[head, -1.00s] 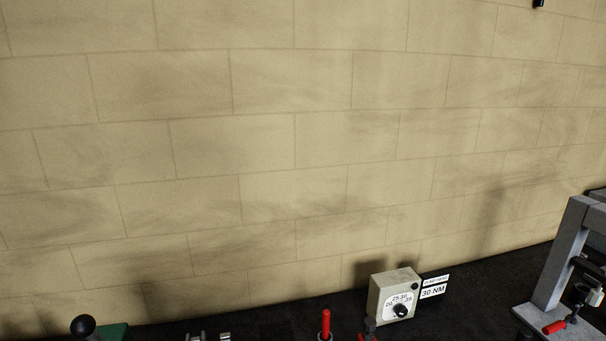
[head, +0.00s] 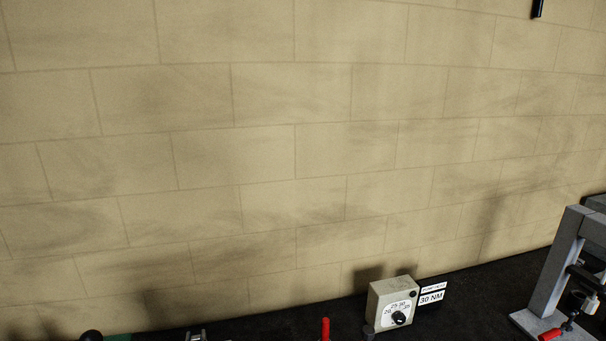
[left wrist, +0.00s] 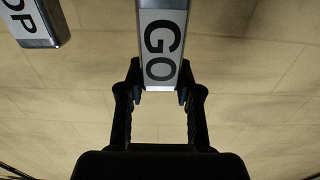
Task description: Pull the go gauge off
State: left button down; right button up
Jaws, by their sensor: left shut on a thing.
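The go gauge (left wrist: 162,45) is a pale bar with "GO" in large dark letters, at the top middle of the left wrist view. My left gripper (left wrist: 161,95) is shut on its near end, with one dark fingertip on each side. The far end of the gauge is cut off by the picture edge, so I cannot tell what it touches there. I cannot make out the go gauge in the head view. My right gripper is in neither view.
A similar bar with letters ending in "OP" (left wrist: 35,22) is to the left of the go gauge, apart from it. A beige dial box (head: 391,303) with a "30 NM" label (head: 431,297) stands by the wall. A grey frame (head: 556,262) stands at right.

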pick_arm(q)
jog(key=shift+r, duration=0.3)
notch_tip(320, 180, up, 2)
jog(key=shift+r+p, duration=0.1)
jog(key=shift+p, duration=1.15)
jog(key=shift+a+r, duration=0.1)
jog(key=shift+r, duration=1)
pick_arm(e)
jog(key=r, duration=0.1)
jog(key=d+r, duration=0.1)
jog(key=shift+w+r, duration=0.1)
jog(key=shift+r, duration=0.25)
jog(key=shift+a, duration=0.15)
